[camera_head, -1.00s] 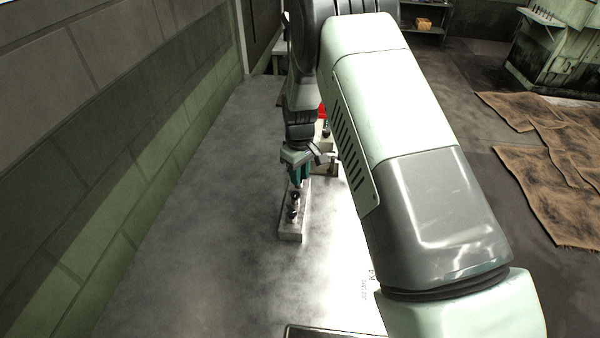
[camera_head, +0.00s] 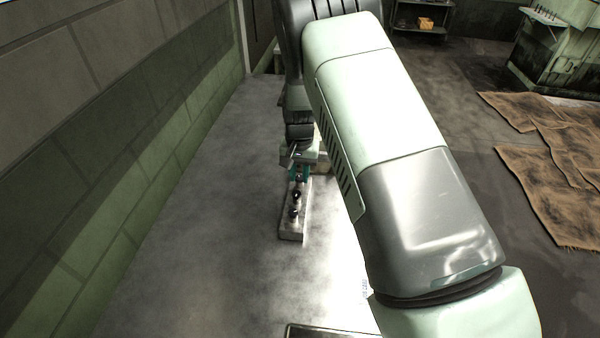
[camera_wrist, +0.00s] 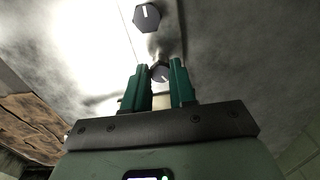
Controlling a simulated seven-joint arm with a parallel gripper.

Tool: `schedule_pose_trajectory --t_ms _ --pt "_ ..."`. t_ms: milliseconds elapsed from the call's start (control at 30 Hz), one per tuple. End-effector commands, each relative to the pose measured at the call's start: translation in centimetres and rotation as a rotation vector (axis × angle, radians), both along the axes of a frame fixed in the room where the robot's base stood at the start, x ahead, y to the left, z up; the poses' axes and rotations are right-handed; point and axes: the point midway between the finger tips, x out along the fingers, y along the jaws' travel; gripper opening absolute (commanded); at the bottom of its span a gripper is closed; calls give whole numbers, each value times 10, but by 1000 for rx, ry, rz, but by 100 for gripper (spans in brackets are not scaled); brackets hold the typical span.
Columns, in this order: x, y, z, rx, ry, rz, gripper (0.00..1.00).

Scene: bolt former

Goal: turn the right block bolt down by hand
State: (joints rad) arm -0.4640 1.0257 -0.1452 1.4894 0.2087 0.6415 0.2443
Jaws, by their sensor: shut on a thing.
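A pale metal block (camera_head: 291,235) lies on the bench in the head view, with dark hex bolts standing in a row on it. My gripper (camera_head: 299,178) is at the far end of this row, pointing down, its teal fingers one on each side of a bolt. In the wrist view my gripper (camera_wrist: 161,76) is shut on a dark hex bolt head (camera_wrist: 160,73) between the fingertips. Another hex bolt (camera_wrist: 147,17) stands clear of the fingers; bolts nearer the head camera (camera_head: 293,213) are also free. The held bolt's lower part is hidden.
My arm covers the bench right of the block in the head view. A green brick wall (camera_head: 130,150) runs along the left. The grey bench top (camera_head: 210,230) is clear left of the block. A dark-edged flat thing (camera_head: 330,331) lies at the bottom edge.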

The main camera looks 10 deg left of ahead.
Motion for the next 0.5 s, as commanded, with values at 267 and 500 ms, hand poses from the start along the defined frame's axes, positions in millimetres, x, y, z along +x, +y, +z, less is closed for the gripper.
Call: schedule_pose_trajectory --t_ms 267,500 --pt "1 2 2 0 -1 -260 0" --pt "1 3 2 1 -1 -481 0"
